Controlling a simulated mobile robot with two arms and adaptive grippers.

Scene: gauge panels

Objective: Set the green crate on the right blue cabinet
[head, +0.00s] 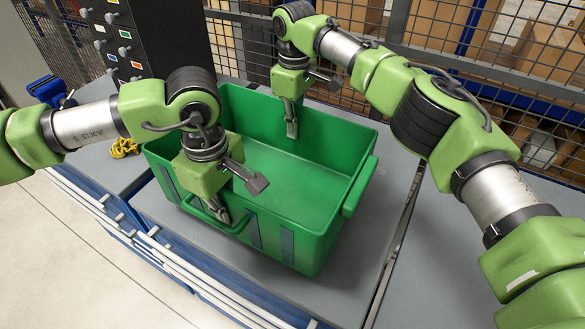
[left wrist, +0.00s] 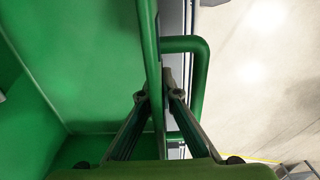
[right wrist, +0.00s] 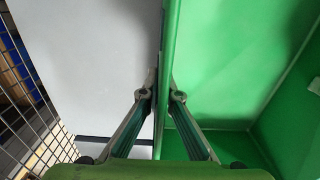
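The green crate (head: 290,185) is upright and empty on, or just above, the grey top of the middle cabinet (head: 345,290). The right cabinet's grey top (head: 440,265) lies beyond a dark seam and is bare where it shows. My left gripper (head: 220,212) is at the crate's near wall by its handle; in the left wrist view its fingers (left wrist: 160,92) close on the wall from both sides. My right gripper (head: 292,130) is at the far wall; in the right wrist view its fingers (right wrist: 161,85) also pinch the wall.
A wire mesh fence (head: 480,75) stands behind the cabinets, with cardboard boxes beyond it. A dark drawer unit (head: 160,38) stands at the back left. A yellow coiled item (head: 125,147) and a blue vise-like tool (head: 48,90) are on the left.

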